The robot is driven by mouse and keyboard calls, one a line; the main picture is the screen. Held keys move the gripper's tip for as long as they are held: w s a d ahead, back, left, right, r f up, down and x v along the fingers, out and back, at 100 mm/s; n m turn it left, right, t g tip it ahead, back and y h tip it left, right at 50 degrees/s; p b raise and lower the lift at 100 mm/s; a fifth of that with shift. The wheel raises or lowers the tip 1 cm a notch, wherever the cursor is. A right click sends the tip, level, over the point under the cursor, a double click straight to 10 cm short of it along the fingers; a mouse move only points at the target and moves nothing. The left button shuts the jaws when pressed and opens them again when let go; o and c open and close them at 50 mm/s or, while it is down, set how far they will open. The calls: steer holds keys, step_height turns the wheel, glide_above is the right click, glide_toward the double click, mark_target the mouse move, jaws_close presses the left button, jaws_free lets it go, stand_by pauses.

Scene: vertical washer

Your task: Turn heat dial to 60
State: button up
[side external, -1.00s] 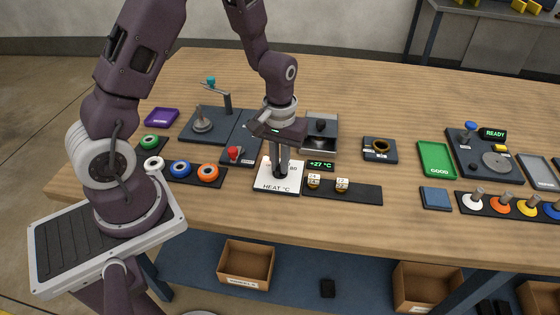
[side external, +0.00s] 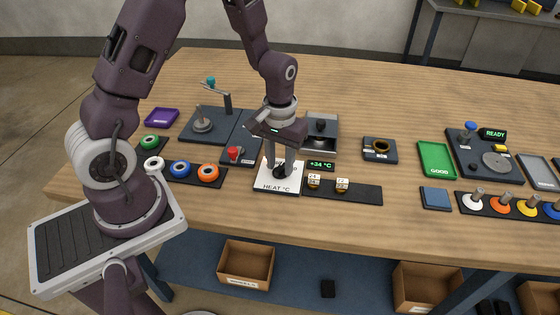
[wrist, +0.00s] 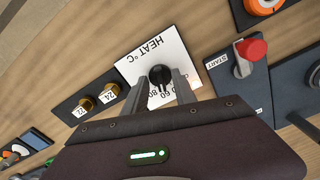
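The heat dial is a black round knob (wrist: 160,75) on a white plate (wrist: 140,55) marked "HEAT °C". In the side view the knob (side external: 280,171) is partly hidden by my gripper. My gripper (side external: 281,176) is over the plate, its two fingers apart on either side of the knob. In the wrist view the fingers (wrist: 160,92) are spread with a gap to the knob. Numbers including 60 and 80 show at the plate's edge near my fingers, partly covered. The knob's exact pointing is hard to tell. A small display (side external: 321,166) beside the plate reads +34 °C.
Coloured rings (side external: 180,168) lie to the left. The table front is clear.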

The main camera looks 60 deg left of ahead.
mark_target(280, 167)
step_height(280, 167, up, 7)
steer(key=shift+r, duration=0.1)
stand_by(0.4)
steer(key=s+d+r+m+t, duration=0.25)
steer(key=s+r, duration=0.25)
steer(key=r, duration=0.5)
steer(key=s+d+r+m+t, duration=0.2)
steer(key=s+r, duration=0.5)
steer(key=s, duration=0.6)
steer(key=shift+d+m+t, duration=0.2)
steer(key=shift+m+t, duration=0.25)
steer(key=shift+t, duration=0.1)
